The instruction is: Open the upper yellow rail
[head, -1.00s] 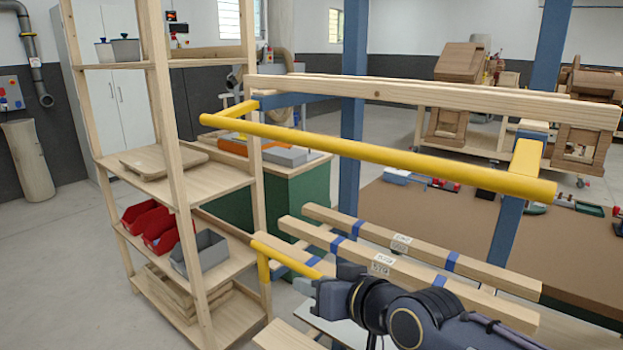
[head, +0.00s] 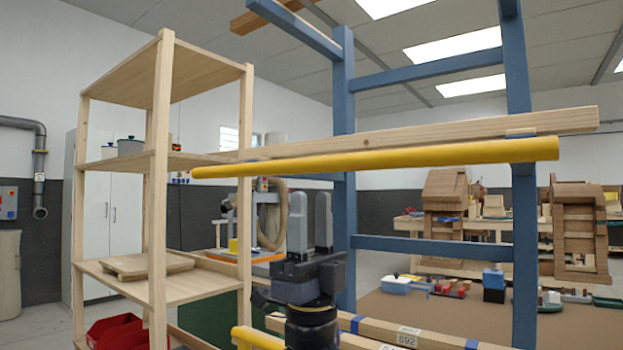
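The upper yellow rail (head: 380,158) is a long round bar running across the blue frame, in front of a light wooden beam (head: 430,133). My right gripper (head: 310,222) points upward below the rail, left of the near blue post. Its two grey fingers stand apart with a narrow gap and nothing between them. The fingertips are below the rail in the picture and do not appear to touch it. A lower yellow rail (head: 256,338) shows partly at the bottom, beside my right wrist. My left gripper is not in view.
A wooden shelf unit (head: 158,200) stands at the left, with red bins (head: 118,330) low down. Blue posts (head: 343,130) and crossbars (head: 430,247) stand behind the rail. Wooden beams with blue bands (head: 400,332) lie low in front.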

